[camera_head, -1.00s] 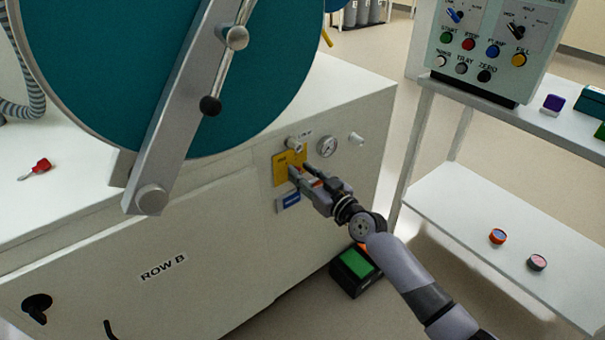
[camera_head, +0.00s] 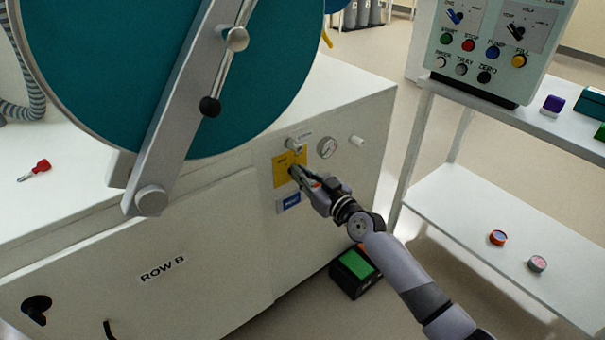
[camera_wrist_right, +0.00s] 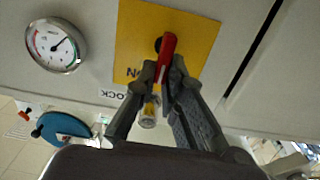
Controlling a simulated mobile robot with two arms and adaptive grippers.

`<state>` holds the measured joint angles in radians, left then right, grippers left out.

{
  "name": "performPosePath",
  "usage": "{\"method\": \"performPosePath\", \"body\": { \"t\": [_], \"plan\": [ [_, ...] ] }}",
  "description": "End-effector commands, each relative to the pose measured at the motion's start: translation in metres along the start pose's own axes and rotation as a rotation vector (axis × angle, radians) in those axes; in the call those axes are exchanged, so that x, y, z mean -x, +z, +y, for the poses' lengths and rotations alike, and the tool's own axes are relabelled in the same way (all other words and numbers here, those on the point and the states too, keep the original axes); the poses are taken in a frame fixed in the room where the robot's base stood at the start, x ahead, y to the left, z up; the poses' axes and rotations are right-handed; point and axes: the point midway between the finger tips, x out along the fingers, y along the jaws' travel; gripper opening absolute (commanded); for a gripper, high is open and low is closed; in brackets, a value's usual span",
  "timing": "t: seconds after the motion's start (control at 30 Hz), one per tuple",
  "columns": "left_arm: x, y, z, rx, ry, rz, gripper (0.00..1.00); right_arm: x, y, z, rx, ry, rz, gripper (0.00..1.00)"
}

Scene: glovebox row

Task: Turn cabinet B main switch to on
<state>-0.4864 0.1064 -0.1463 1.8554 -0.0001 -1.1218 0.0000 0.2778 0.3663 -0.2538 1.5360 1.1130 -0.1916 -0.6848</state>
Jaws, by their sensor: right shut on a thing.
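The yellow switch plate (camera_head: 281,178) is on the front of the white Row B cabinet (camera_head: 225,225), below the big teal disc. In the right wrist view the plate (camera_wrist_right: 201,42) carries a red switch handle (camera_wrist_right: 168,45) on a dark hub; that view is upside down, with "ON" lettering by the plate's edge. My right gripper (camera_head: 296,172) reaches the plate from the lower right. In the wrist view its fingers (camera_wrist_right: 163,75) are closed on the red handle from both sides. In the head view the gripper mostly hides the handle. My left gripper is out of view.
A green-topped black box (camera_head: 355,267) stands on the floor under my arm. A white shelf (camera_head: 455,200) stands to the right.

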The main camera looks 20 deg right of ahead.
Motion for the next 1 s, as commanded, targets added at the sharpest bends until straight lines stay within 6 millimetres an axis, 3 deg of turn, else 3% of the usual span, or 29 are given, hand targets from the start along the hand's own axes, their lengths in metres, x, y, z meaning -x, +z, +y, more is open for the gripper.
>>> {"method": "performPosePath", "body": {
  "t": [0.37,0.73,1.0],
  "plan": [
    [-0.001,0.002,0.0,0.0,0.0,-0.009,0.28,0.0,0.001,0.001,-0.043,0.0,-0.001,0.0],
    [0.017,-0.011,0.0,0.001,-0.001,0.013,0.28,0.0,0.002,0.006,-0.278,0.0,0.0,0.0],
    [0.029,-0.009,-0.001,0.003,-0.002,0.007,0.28,0.0,0.003,0.009,-0.442,0.001,0.0,0.0]
  ]
}}
